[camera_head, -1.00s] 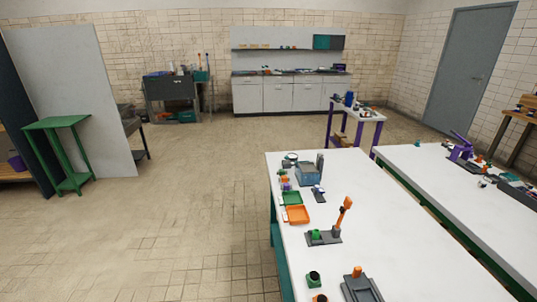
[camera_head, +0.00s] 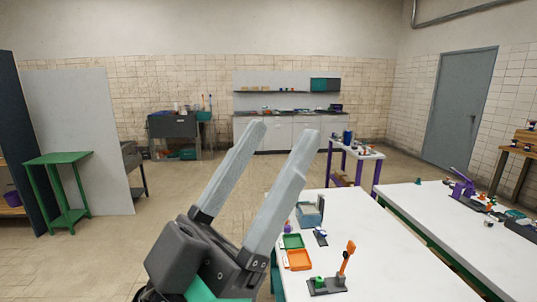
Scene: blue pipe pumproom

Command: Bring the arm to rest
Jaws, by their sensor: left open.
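My left gripper (camera_head: 274,148) stands in the lower middle of the head view, raised in front of the camera. Its two long grey fingers point up and are spread apart, with nothing between them. Its dark body hides part of the floor and the near left edge of the white workbench (camera_head: 385,265). My right gripper does not show.
On the workbench are a green tray (camera_head: 292,241), an orange tray (camera_head: 299,260), a blue-grey box (camera_head: 309,214) and a tool with an orange lever (camera_head: 346,262). A second white bench (camera_head: 430,205) runs along the right. A green stand (camera_head: 62,185) is at the left. Open floor lies left of the gripper.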

